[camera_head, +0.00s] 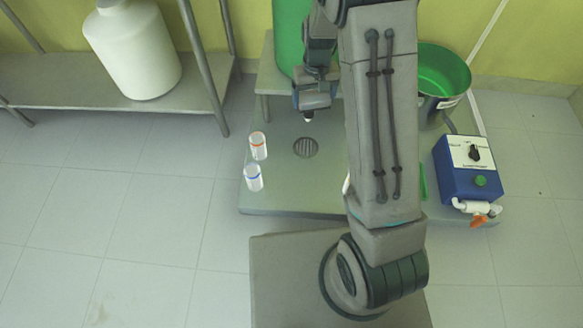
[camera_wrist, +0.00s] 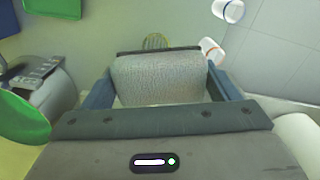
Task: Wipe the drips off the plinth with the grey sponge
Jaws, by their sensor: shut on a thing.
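In the wrist view, my gripper (camera_wrist: 160,88) has its two blue-grey fingers closed on the sides of the grey sponge (camera_wrist: 158,72). The sponge is a rough block with a dark far edge. The plinth (camera_head: 280,194) is a low grey-green slab on the floor in the head view. A round drain grate (camera_head: 305,147) lies in its top and also shows just beyond the sponge in the wrist view (camera_wrist: 155,41). I cannot make out drips, or whether the sponge touches the plinth. The arm covers part of the plinth.
An orange-banded vial (camera_head: 258,145) and a blue-banded vial (camera_head: 253,178) stand at the plinth's left edge. A green bucket (camera_head: 440,75) and a blue control box (camera_head: 467,175) are to the right. A white jug (camera_head: 132,50) is on the left shelf. Floor at left is clear.

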